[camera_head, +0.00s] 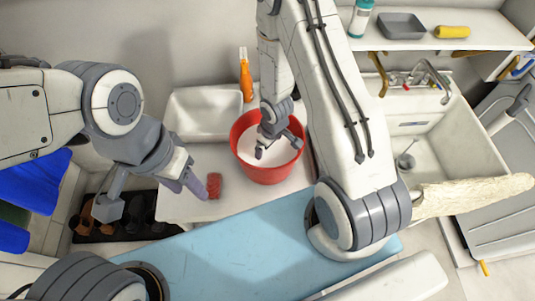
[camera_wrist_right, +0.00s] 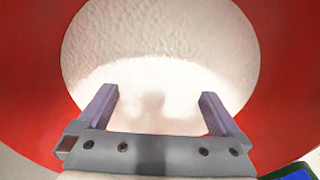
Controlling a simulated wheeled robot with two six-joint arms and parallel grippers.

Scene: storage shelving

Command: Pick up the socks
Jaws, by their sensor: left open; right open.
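No item shows clearly as socks. A small red textured item (camera_head: 214,186), which may be rolled socks, lies on the white surface beside a fingertip of my left gripper (camera_head: 154,199). That gripper is open, and I cannot tell whether it touches the item. My right gripper (camera_head: 278,149) is over or inside the red bucket (camera_head: 268,173). In the right wrist view the right gripper (camera_wrist_right: 160,95) is open with nothing between its fingers. Below it is a pale, textured round area (camera_wrist_right: 160,45) ringed by the bucket's red wall (camera_wrist_right: 285,60).
A white bin (camera_head: 203,110) and an orange bottle (camera_head: 245,82) stand behind the bucket. A light-blue surface (camera_head: 235,250) lies in front. A sink (camera_head: 430,150) is at right under a shelf (camera_head: 480,28). Footwear sits on a dark tray (camera_head: 100,232) at lower left.

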